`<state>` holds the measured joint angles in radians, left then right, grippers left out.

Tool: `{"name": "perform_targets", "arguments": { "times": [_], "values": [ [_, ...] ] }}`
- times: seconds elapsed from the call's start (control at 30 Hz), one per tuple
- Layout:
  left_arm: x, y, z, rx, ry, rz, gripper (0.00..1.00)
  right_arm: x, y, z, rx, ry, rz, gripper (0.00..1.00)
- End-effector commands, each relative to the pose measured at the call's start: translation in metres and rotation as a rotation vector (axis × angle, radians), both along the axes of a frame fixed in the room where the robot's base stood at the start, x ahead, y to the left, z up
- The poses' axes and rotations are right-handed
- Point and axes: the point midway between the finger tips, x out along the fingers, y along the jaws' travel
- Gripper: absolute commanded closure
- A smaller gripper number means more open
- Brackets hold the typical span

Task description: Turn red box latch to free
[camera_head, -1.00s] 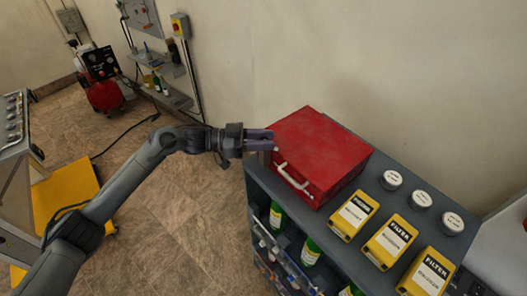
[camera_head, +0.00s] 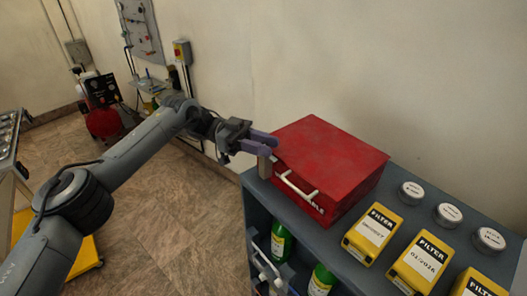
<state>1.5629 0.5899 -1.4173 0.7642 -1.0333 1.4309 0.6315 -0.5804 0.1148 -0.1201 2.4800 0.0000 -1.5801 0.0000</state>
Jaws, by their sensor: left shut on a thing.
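The red box (camera_head: 330,160) sits closed on the grey cabinet top. Its white handle (camera_head: 296,188) is on the front face. My left gripper (camera_head: 268,146) is at the box's left front corner, with its purple fingers shut on the latch (camera_head: 274,158), which they mostly hide. A small grey piece shows just below the fingertips, and I cannot tell whether it is part of the latch. The latch's exact angle is hidden. My right gripper is not in view.
Several yellow filter boxes (camera_head: 372,233) and round white-lidded tins (camera_head: 411,191) stand right of the red box. Green bottles (camera_head: 281,241) are on the shelf below. The wall is close behind the box. The floor to the left is open.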

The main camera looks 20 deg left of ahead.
Motion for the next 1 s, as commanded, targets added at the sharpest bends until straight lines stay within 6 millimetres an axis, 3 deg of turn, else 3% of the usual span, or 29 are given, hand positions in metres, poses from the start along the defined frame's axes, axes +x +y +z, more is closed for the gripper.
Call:
{"name": "perform_targets", "arguments": {
  "times": [0.7,0.73,0.83,1.0],
  "values": [
    [-0.0006,-0.0021,0.0007,-0.002,0.000,-0.050,0.98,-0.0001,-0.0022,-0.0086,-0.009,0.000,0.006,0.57],
    [-0.0006,-0.0022,0.0007,-0.002,-0.001,-0.050,0.66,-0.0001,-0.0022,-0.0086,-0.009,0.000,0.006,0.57],
    [-0.0006,-0.0019,0.0006,-0.002,0.000,-0.049,0.51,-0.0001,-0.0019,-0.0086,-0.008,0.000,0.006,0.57],
    [-0.0003,-0.0013,0.0002,-0.002,0.000,-0.048,0.49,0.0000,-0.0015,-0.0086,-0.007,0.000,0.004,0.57]
  ]
}}
